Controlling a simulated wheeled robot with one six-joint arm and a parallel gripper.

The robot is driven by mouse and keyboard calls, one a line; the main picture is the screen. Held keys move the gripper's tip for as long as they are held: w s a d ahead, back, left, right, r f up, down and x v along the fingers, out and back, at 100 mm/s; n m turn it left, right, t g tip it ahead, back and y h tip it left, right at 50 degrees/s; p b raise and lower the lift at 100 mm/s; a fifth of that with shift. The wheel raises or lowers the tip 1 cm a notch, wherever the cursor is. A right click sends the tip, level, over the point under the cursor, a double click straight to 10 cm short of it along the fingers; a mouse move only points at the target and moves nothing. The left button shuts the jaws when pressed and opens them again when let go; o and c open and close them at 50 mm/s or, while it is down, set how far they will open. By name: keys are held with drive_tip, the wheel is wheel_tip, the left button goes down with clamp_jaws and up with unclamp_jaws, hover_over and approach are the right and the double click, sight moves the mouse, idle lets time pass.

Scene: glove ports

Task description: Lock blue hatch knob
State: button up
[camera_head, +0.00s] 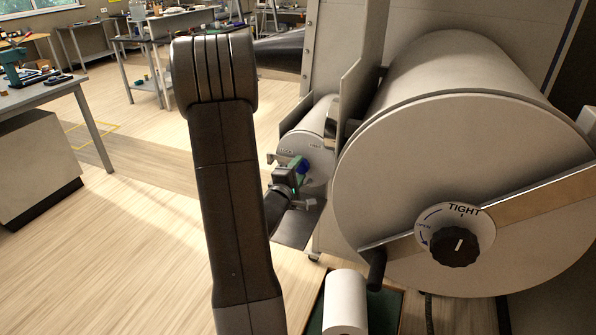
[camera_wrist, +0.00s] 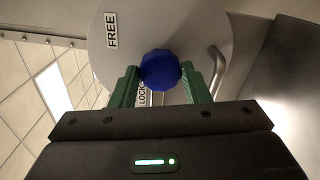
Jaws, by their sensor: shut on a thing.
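The blue hatch knob (camera_wrist: 160,69) is a faceted knob on a round pale hatch face (camera_wrist: 105,60) in the wrist view. My gripper (camera_wrist: 162,82) has green fingers, one on each side of the knob, and is shut on it. A "FREE" label sits upper left of the knob. A "LOCK" label is below it, partly hidden by the knob and fingers. In the head view the small hatch (camera_head: 318,165) is left of the large drum, and my gripper (camera_head: 297,168) reaches its face. The knob is mostly hidden there.
A large drum hatch (camera_head: 390,170) with a black knob (camera_head: 455,246) marked "TIGHT" and a diagonal bar fills the right. A metal handle (camera_wrist: 217,65) is right of the blue knob. The left floor is open.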

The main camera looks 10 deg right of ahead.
drive_tip(key=o, duration=1.4)
drive_tip(key=b+v, duration=0.2)
drive_tip(key=v, duration=1.2)
drive_tip(key=shift+b, duration=0.3)
drive_tip(key=shift+w+d, duration=0.1)
drive_tip(key=shift+w, duration=0.05)
drive_tip(key=p+x, duration=0.2)
drive_tip(key=x, duration=1.1)
drive_tip(key=shift+w+d+p, duration=0.25)
drive_tip(key=shift+w+p, duration=0.05)
